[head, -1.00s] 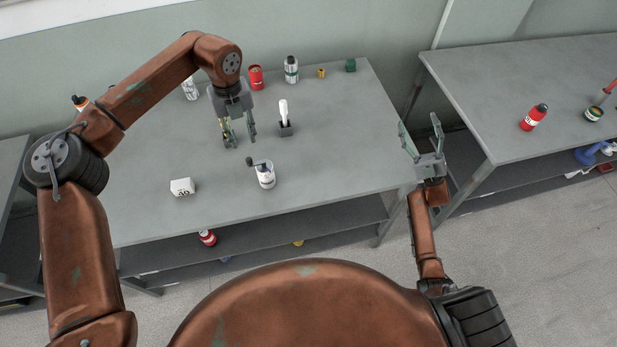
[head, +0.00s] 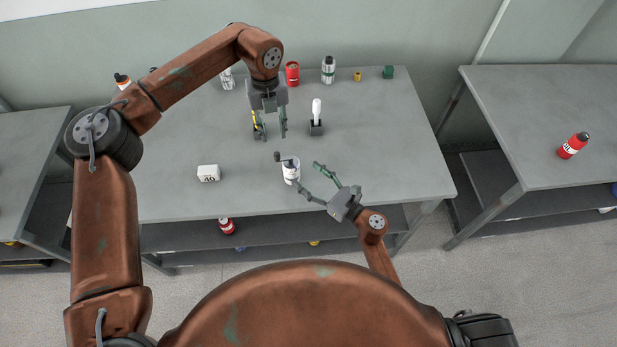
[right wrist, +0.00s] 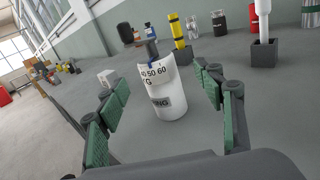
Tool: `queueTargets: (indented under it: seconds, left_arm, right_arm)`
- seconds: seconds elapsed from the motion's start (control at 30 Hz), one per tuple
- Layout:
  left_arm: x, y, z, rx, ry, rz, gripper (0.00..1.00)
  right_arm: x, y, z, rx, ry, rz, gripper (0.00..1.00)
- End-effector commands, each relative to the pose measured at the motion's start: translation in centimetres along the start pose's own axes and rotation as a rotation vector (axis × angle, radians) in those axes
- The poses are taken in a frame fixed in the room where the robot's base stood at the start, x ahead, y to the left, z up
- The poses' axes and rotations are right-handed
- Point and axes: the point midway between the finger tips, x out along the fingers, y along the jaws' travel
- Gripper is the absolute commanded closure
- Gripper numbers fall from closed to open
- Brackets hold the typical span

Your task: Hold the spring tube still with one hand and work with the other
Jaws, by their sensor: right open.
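The spring tube (head: 291,173) is a white upright cylinder near the table's front edge, with a dark-knobbed crank on top. In the right wrist view the tube (right wrist: 162,95) shows scale numbers and a partly readable label. My right gripper (head: 311,179) is open, just right of the tube. In the right wrist view its green-padded fingers (right wrist: 163,120) are spread, with the tube between and beyond them; I see no contact. My left gripper (head: 270,132) points down behind the tube, its fingers apart with no held object visible. It does not touch the tube.
A white box (head: 208,173) lies left of the tube. Behind it, a white-handled tool stands in a dark block (head: 316,128), and a yellow item (right wrist: 178,32) stands close to my left fingers. A red can (head: 292,73) and bottles line the back. The table's front right is clear.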

Motion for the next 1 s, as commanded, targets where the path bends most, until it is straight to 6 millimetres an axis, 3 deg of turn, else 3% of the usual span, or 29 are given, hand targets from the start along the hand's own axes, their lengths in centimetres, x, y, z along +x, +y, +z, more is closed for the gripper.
queueTargets:
  seconds: [0.17,0.6,1.0]
  left_arm:
    - [0.0,0.0,0.0,0.000,0.000,0.000,0.71]
    - [0.0,0.0,0.0,0.000,0.000,0.000,0.71]
    - [0.0,0.0,0.0,0.000,0.000,0.000,0.71]
  right_arm:
    - [1.4,0.6,-0.3,-0.048,0.010,-0.001,0.38]
    - [7.2,0.5,-0.4,-0.042,0.010,-0.001,0.38]
    - [8.0,0.6,-0.4,-0.042,0.011,-0.001,0.38]
